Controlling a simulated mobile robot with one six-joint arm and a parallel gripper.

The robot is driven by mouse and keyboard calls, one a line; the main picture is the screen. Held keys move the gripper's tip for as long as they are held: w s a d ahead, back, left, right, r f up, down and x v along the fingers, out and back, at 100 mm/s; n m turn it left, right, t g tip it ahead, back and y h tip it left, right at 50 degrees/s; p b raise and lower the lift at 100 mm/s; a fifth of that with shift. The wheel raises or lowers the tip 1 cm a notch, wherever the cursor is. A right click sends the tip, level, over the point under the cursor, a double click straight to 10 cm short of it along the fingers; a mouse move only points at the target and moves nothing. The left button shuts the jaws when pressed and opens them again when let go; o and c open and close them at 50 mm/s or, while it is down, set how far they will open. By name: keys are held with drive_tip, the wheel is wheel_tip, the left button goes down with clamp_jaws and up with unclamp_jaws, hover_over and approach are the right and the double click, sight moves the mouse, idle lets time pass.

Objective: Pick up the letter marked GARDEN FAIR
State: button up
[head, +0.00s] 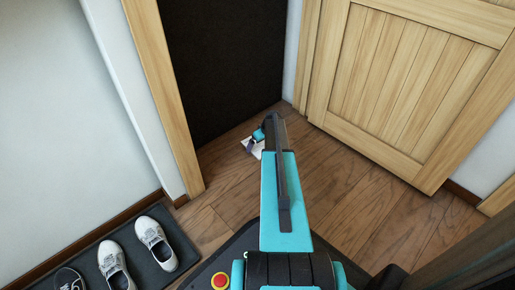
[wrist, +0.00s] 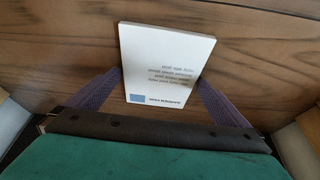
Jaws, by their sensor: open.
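A white letter (wrist: 165,60) with several printed lines and a small blue rectangle lies in front of a wooden surface in the wrist view. My gripper (wrist: 159,80) is open, with one purple-grey finger on each side of the letter. The fingers come close to its edges; I cannot tell whether they touch it. In the head view the letter (head: 257,152) is a small white patch on the floor, partly hidden by my gripper (head: 250,146) and arm.
A dark opening (head: 225,60) with a wooden frame stands behind the letter. A wooden panelled door (head: 395,90) stands to the right. White shoes (head: 155,240) rest on a dark mat (head: 184,240) at lower left. The wooden floor (head: 335,185) right of my arm is clear.

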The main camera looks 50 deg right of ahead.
sight(260, 147)
idle(0.4)
drive_tip(key=c, duration=0.7)
drive_tip(key=shift+c, duration=0.2)
drive_tip(key=shift+r, duration=0.2)
wheel_tip(260, 147, up, 3)
drive_tip(key=p, duration=0.3)
drive_tip(key=shift+r, duration=0.1)
drive_tip(key=shift+s+a+r, duration=0.15)
drive_tip(key=shift+s, duration=0.15)
drive_tip(key=s+a+p, duration=0.2)
drive_tip(key=s, duration=0.2)
drive_tip(key=s+a+p, duration=0.1)
drive_tip(key=s+a, duration=0.1)
drive_tip(key=s, duration=0.2)
drive_tip(key=s+a+r+p, duration=0.1)
drive_tip(key=s+a+p, duration=0.1)
drive_tip(key=s, duration=0.2)
drive_tip(key=shift+s+a+r+p, duration=0.1)
drive_tip(key=shift+a+p, duration=0.2)
drive_tip(key=shift+s+a, duration=0.35)
drive_tip(key=shift+s, duration=0.3)
